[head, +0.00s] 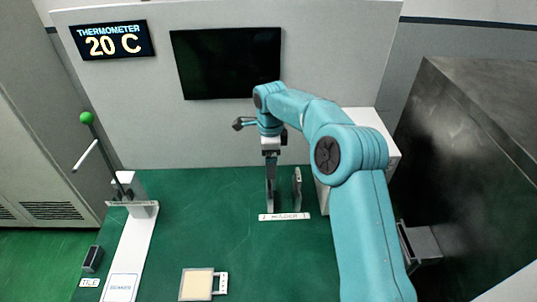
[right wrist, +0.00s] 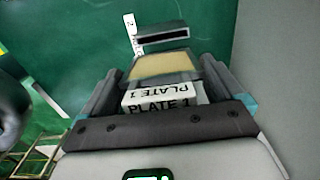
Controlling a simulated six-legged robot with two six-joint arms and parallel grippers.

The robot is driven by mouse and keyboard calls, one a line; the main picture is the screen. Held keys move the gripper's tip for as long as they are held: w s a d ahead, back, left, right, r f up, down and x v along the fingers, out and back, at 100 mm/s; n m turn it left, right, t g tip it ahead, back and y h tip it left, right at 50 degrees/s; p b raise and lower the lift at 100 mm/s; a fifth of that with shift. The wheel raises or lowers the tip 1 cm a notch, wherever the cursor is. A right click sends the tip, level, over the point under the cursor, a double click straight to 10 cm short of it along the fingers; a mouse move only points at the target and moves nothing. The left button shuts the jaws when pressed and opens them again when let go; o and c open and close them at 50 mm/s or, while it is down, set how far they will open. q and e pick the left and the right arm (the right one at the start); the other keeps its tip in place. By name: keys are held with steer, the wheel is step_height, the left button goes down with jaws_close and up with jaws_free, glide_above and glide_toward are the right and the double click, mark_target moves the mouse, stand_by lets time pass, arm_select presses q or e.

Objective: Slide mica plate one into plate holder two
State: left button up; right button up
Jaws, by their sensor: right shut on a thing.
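My right gripper (head: 270,150) points down at the back middle of the green table in the head view. In the right wrist view it is shut on the white handle marked PLATE 1 (right wrist: 163,98). The tan mica plate (right wrist: 160,65) in its grey frame extends from that handle, away from the gripper. A grey holder with a dark slot (right wrist: 162,38) shows just beyond the plate's far edge, beside a white label strip marked 2 (right wrist: 130,22). In the head view a holder label (head: 284,217) lies in front of an upright grey piece (head: 297,187). Contact between plate and slot cannot be told. My left gripper is not in view.
Another framed plate with a white handle (head: 197,284) lies at the table's front. A white strip with a lever (head: 128,250) and a small dark block (head: 92,259) are at left. A white box (head: 370,122) stands behind my right arm. The middle of the table is clear.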

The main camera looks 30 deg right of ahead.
steer(key=shift+f+b, duration=0.35)
steer(key=shift+f, duration=0.4)
steer(key=shift+w+f+t+y+b, duration=0.4)
steer(key=shift+f+y+b, duration=0.1)
steer(key=shift+y, duration=0.1)
steer(key=shift+r, duration=0.1)
steer(key=shift+d, duration=0.1)
steer(key=shift+s, duration=0.25)
steer(key=shift+w+f, duration=0.1)
steer(key=shift+f, duration=0.2)
steer(key=shift+f+b, duration=1.8)
steer(key=shift+f, duration=0.85)
